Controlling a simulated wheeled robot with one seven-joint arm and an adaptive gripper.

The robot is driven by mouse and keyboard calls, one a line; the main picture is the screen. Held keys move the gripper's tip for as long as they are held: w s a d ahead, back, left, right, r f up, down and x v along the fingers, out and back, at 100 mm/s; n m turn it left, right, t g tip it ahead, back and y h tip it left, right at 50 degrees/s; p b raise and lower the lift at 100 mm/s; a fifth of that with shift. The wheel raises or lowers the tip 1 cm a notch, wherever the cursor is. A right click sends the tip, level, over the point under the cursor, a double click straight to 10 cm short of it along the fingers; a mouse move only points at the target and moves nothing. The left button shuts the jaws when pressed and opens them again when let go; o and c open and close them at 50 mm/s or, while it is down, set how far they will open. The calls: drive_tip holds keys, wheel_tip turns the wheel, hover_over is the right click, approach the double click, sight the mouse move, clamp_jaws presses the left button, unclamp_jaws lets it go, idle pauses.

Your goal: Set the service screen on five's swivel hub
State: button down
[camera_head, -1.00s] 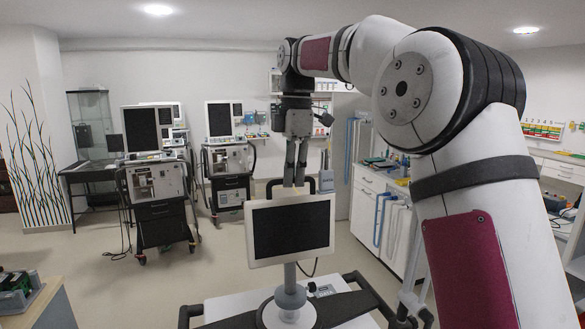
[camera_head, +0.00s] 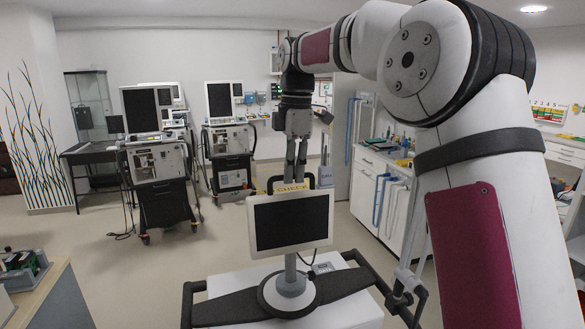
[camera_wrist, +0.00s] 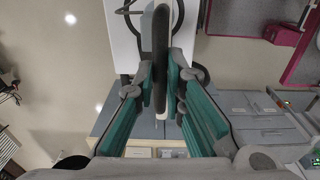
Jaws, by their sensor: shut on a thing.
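The service screen (camera_head: 291,222) is a cream-framed flat panel with a dark face. It is upright, facing the head camera. A grey stem (camera_head: 290,265) shows below the screen and meets a round pale base (camera_head: 290,288) with a dark ring. I cannot tell whether screen, stem and base are joined. Which part is five's swivel hub is unclear.
A white-topped unit (camera_head: 345,310) with dark side bars lies under the screen. Two ventilators (camera_head: 160,165) (camera_head: 228,150) on black carts stand at the back left. A bench (camera_head: 45,300) is at lower left, and a white cabinet (camera_head: 375,190) at right.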

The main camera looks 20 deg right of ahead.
drive_tip(key=shift+s+f+t+p, duration=0.1)
drive_tip(key=shift+t+p, duration=0.2)
drive_tip(key=shift+p, duration=0.25)
idle(0.4)
drive_tip(key=shift+f, duration=1.05)
idle(1.2)
idle(0.4)
